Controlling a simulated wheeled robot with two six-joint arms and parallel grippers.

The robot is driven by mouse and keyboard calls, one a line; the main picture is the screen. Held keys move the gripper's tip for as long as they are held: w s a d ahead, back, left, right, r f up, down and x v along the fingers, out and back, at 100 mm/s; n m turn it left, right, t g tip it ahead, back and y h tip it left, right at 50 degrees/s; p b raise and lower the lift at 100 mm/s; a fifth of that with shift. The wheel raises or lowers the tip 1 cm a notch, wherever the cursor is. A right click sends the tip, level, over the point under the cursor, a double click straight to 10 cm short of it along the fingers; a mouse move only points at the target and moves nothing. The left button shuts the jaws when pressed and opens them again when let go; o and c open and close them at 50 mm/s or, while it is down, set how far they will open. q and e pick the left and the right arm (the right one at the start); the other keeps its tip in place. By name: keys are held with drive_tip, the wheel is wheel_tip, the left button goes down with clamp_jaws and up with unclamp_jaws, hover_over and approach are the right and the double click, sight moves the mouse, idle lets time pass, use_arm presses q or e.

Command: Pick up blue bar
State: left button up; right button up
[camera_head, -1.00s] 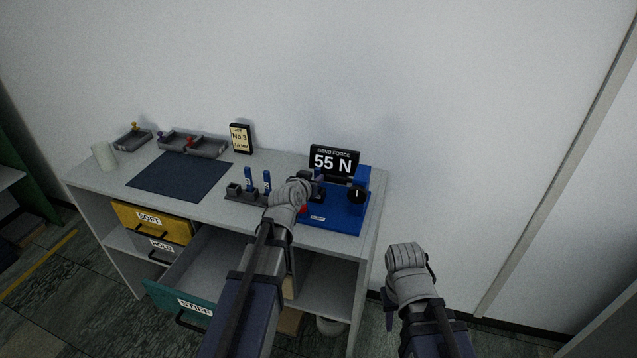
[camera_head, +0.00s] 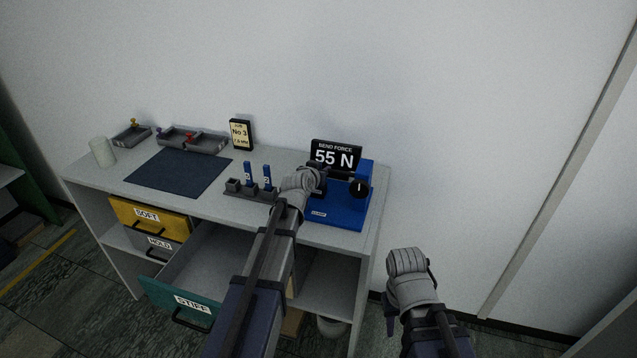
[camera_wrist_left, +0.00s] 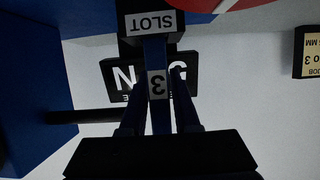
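In the head view my left gripper (camera_head: 318,180) is at the blue press (camera_head: 338,212), and my wrist hides the bar.
A display (camera_head: 335,155) behind the press reads 55 N. A dark mat (camera_head: 178,173), grey trays (camera_head: 193,141) and a job card (camera_head: 241,134) are on the bench. The STIFF drawer (camera_head: 184,303) is pulled open below my left arm.

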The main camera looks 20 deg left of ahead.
use_arm(q)
drive_tip(key=shift+s, duration=0.1)
clamp_jaws()
drive_tip(key=shift+r, duration=0.1)
idle(0.3)
wheel_tip(320, 180, up, 10)
drive_tip(key=p, duration=1)
